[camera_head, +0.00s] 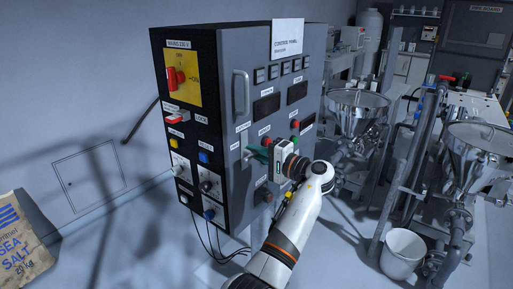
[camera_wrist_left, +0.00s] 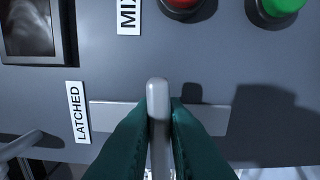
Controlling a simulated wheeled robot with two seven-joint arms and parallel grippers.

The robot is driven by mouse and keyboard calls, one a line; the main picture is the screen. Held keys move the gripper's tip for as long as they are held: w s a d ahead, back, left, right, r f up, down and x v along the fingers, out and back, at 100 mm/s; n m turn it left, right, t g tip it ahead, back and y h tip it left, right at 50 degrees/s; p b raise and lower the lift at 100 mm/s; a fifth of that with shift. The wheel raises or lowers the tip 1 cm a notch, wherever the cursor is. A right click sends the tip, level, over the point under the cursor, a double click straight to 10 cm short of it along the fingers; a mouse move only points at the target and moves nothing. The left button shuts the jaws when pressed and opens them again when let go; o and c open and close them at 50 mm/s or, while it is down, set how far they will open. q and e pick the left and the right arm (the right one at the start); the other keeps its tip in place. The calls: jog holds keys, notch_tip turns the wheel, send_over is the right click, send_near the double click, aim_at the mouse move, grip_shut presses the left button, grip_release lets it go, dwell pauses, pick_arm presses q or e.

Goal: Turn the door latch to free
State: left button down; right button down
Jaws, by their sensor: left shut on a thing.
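The door latch (camera_wrist_left: 158,100) is a light grey lever, standing upright in the left wrist view in front of a grey plate (camera_wrist_left: 108,115). A "LATCHED" label (camera_wrist_left: 77,112) is left of it. My left gripper (camera_head: 258,153) is at the front of the grey control cabinet door (camera_head: 240,125). Its two green fingers show on either side of the lever in the left wrist view (camera_wrist_left: 158,135), shut on it. In the head view the gripper hides most of the latch. My right gripper is not in view.
A door handle (camera_head: 240,92) is above the gripper. Red (camera_wrist_left: 183,5) and green (camera_wrist_left: 278,6) buttons sit above the latch. Steel hoppers (camera_head: 357,108) and a white bucket (camera_head: 402,252) stand to the right. A salt bag (camera_head: 22,240) is at the lower left.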

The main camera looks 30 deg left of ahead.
pick_arm(q)
jog(key=shift+m, duration=0.3)
dwell(0.4)
jog(key=c, duration=1.5)
grip_release()
jog(key=shift+a, duration=0.1)
jog(key=d+b, duration=0.1)
jog(key=d, duration=0.3)
jog(key=d+b, duration=0.1)
jog(key=d, duration=0.3)
jog(key=s+d+b, duration=0.1)
jog(key=d, duration=0.3)
jog(key=shift+w+f, duration=0.1)
jog(key=shift+f, duration=0.05)
